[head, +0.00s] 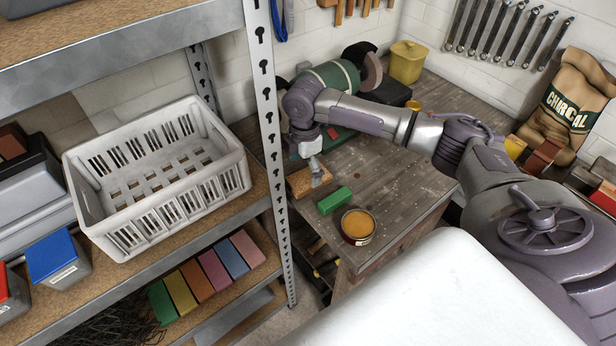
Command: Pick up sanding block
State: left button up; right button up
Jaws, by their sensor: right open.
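A tan-brown block (298,184), which looks like the sanding block, lies on the wooden workbench (390,200) near its left edge. My right gripper (318,180) points down at the right part of this block, with its fingers open. I cannot tell whether the fingers touch the block or are just above it. The gripper hides part of the block. My left gripper is out of view.
A green block (335,200) and a round tin with orange contents (357,226) stand close by on the bench. A bench grinder (335,78) is behind. A metal shelf post (270,120) rises just left.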

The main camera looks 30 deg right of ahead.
aim_at(305, 178)
notch_tip(305, 178, down, 2)
jog(key=shift+s+d+f, duration=0.1)
jog(key=shift+f, duration=0.45)
jog(key=c, duration=1.2)
jog(key=shift+r, duration=0.2)
jog(key=shift+r, duration=0.25)
jog(key=r, duration=0.1)
jog(key=d+r+b, duration=0.1)
jog(key=r, duration=0.1)
jog(key=shift+s+r, duration=0.15)
jog(key=shift+r, duration=0.15)
jog(key=s+d+r, duration=0.2)
jog(key=s+d+r+b, duration=0.1)
jog(key=s+d+r, duration=0.1)
jog(key=d, duration=0.1)
jog(key=s+d+r+b, duration=0.1)
jog(key=s+d+r, duration=0.1)
jog(key=d, duration=0.1)
jog(key=shift+s+d+r, duration=0.1)
jog(key=shift+s+r, duration=0.2)
jog(key=shift+s, duration=0.05)
